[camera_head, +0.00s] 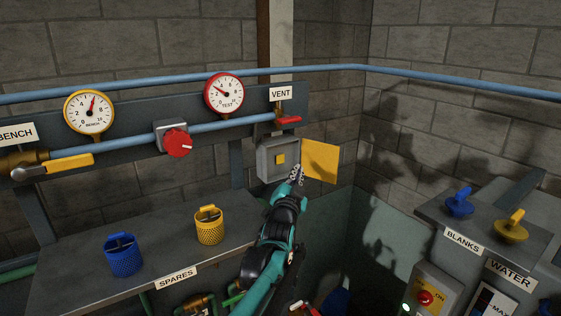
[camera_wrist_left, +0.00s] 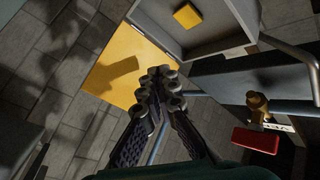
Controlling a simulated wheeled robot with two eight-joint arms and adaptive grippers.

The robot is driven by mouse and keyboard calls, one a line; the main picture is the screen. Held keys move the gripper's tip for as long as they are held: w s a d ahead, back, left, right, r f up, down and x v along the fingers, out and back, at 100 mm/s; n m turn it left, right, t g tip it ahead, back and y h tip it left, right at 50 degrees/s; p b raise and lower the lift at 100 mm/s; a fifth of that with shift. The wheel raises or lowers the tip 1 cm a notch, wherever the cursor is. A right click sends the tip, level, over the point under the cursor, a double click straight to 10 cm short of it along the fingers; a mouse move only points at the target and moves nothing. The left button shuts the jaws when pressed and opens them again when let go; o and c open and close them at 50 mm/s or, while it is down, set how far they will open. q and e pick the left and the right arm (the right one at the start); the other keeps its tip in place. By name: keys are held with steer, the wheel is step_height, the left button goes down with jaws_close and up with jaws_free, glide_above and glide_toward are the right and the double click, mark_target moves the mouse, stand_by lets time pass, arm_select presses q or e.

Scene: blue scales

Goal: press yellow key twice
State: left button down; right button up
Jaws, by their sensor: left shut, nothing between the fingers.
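The yellow key (camera_head: 281,159) is a small square button on the face of a grey wall box (camera_head: 265,160). The box's yellow door (camera_head: 320,161) stands open to the right. My left gripper (camera_head: 297,174) is shut and empty, its tips just below and right of the key in the head view. In the left wrist view the shut fingertips (camera_wrist_left: 160,84) are in front of the yellow door (camera_wrist_left: 128,68), and the key (camera_wrist_left: 187,15) shows at the top, apart from them. Contact with the box or door cannot be told. My right gripper is not in view.
A red-handled VENT valve (camera_head: 288,120) sits above the box. A red knob (camera_head: 178,142) and two gauges are to the left. The spares shelf (camera_head: 85,283) holds a blue basket (camera_head: 122,254) and a yellow basket (camera_head: 209,225). A blanks shelf (camera_head: 462,240) is at right.

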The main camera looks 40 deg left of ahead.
arm_select(q)
steer(key=shift+w+a+b, duration=0.1)
steer(key=shift+w+a, duration=0.2)
steer(key=shift+a, duration=0.7)
steer(key=shift+w+a+b, duration=0.15)
steer(key=shift+w+a, duration=0.15)
steer(key=shift+a, duration=0.75)
steer(key=shift+w+a+b, duration=0.1)
steer(key=shift+w+a, duration=0.2)
steer(key=shift+a, duration=0.7)
steer(key=shift+a, duration=0.1)
steer(key=shift+w+a, duration=0.1)
steer(key=shift+a, duration=0.2)
steer(key=shift+w+a, duration=0.1)
steer(key=shift+a, duration=0.25)
steer(key=shift+d, duration=0.2)
steer(key=shift+s+d, duration=0.25)
steer(key=shift+d, duration=0.35)
steer(key=shift+s+d, duration=0.2)
steer(key=shift+d, duration=0.6)
steer(key=shift+s+d, duration=0.25)
steer(key=shift+d, duration=0.5)
steer(key=shift+s+d, duration=0.2)
steer(key=shift+d, duration=0.6)
